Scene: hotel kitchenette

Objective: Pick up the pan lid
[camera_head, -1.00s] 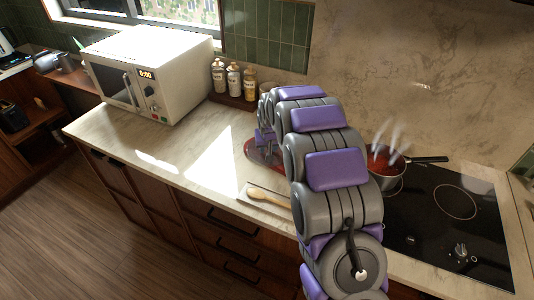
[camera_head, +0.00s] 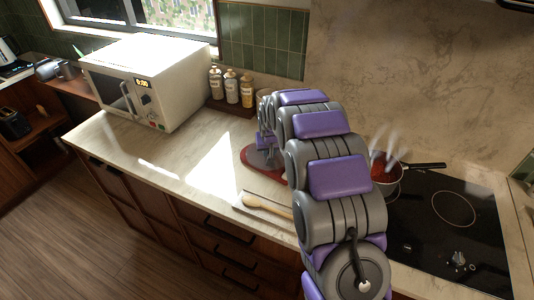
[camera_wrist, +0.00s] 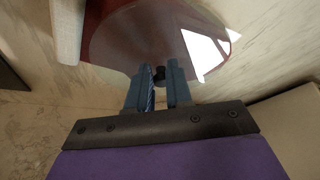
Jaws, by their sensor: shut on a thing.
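The pan lid (camera_wrist: 135,40) is a round, glassy, reddish-grey disc in the wrist view, with a small dark knob near its lower edge in that picture. My gripper (camera_wrist: 159,76) has its two blue fingers closed on either side of the knob. In the head view my gripper (camera_head: 267,143) is low over the counter, and a red-edged round shape (camera_head: 252,160) shows beside it. My arm hides part of this shape. I cannot tell whether the lid is clear of the surface.
Several bottles (camera_head: 231,87) stand behind, next to a microwave (camera_head: 148,82). A steaming pot (camera_head: 386,187) with red contents is on the cooktop (camera_head: 430,235), right of my arm. The counter's left part is clear.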

